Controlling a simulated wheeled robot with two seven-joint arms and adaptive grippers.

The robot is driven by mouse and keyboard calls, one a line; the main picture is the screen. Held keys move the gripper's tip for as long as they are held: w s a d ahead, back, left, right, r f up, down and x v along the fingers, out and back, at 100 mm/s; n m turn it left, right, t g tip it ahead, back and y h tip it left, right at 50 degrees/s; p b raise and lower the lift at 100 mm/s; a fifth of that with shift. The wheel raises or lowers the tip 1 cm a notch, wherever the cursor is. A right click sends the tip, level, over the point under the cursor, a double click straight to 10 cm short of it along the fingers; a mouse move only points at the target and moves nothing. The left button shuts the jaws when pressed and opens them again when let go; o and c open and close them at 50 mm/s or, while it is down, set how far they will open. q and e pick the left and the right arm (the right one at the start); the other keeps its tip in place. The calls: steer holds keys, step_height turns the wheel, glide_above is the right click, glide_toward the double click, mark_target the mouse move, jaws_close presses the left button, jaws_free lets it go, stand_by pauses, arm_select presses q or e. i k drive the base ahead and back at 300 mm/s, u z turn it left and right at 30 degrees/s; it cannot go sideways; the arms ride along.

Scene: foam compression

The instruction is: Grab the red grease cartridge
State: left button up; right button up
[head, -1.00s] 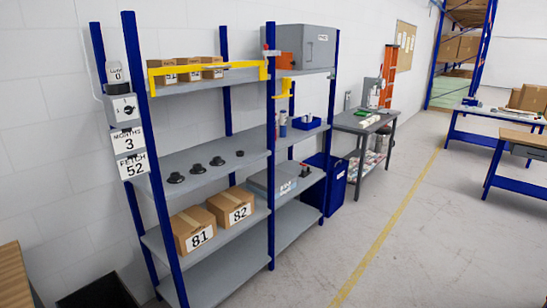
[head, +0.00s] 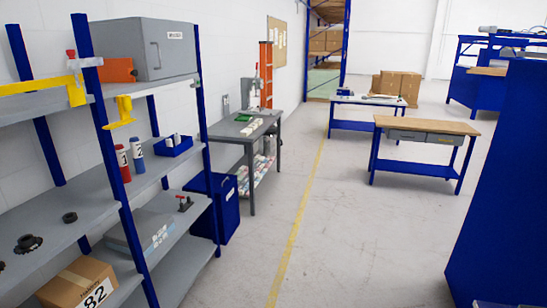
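A red cartridge (head: 123,163) with a white label stands upright on the middle shelf of the blue-posted rack, at the left of the head view. A similar blue cartridge (head: 137,156) stands close beside it on the right. The post of the rack is just left of the red one. Neither of my grippers shows in the head view.
A blue bin (head: 173,146) sits right of the cartridges on the same shelf. A grey case (head: 150,48) is on the top shelf. A grey workbench (head: 252,130) stands beyond the rack. Open floor (head: 330,240) lies right of the rack, with a blue cabinet (head: 505,190) at far right.

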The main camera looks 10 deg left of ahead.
mark_target(120, 149)
steer(key=u, duration=0.05)
steer(key=i, duration=1.55)
steer(key=u, duration=1.2)
steer(key=i, duration=0.95)
steer(key=u, duration=0.95)
